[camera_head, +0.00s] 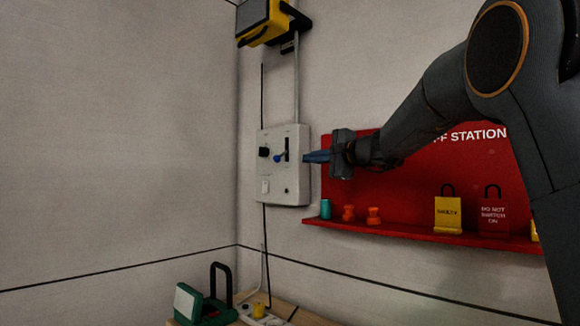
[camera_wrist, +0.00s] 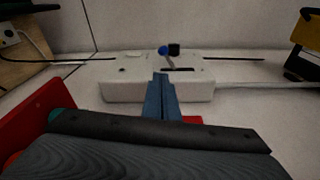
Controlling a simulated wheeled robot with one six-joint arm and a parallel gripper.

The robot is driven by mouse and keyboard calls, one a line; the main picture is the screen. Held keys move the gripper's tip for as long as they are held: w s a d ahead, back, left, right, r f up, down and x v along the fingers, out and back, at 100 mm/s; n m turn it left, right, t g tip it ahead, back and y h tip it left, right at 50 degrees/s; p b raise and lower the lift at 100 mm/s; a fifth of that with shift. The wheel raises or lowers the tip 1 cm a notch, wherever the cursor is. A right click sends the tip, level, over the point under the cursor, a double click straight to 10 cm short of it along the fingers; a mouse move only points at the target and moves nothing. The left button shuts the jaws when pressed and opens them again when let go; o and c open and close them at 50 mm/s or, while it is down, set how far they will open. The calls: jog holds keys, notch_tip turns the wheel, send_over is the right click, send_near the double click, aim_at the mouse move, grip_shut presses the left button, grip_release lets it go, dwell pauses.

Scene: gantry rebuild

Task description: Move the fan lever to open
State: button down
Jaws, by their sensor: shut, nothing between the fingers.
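The fan lever, with a blue ball knob (camera_head: 278,158), sticks out from a pale control box (camera_head: 292,188) on the wall. Beside the blue knob are a black knob (camera_head: 264,152) and a dark upright slot. My gripper (camera_head: 306,157) is shut and empty, its blue fingers pointing at the box's right side. In the wrist view, the shut fingertips (camera_wrist: 160,76) lie in front of the box (camera_wrist: 120,88). The blue knob (camera_wrist: 163,50) shows beyond them, apart from them, close to the black knob (camera_wrist: 174,50). The lever's exact position in its slot is hard to tell.
A red lock-off station (camera_head: 400,190) with a shelf, padlocks, tags and small parts hangs right of the box, below my arm. A yellow and black unit (camera_head: 264,22) hangs above. Green gear (camera_head: 205,303) sits on a bench below. The wall left of the box is clear.

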aim_at(281, 156)
jog(key=shift+a+r, duration=0.1)
jog(key=shift+a, duration=0.1)
jog(key=p+x, duration=0.4)
jog(key=x, duration=0.6)
jog(key=shift+d, duration=0.1)
jog(key=shift+p, duration=0.3)
jog(key=shift+s+a, duration=0.1)
jog(key=shift+a, duration=0.15)
jog(key=shift+d+r+m, duration=0.1)
jog(key=shift+d+m, duration=0.05)
jog(key=shift+m, duration=0.15)
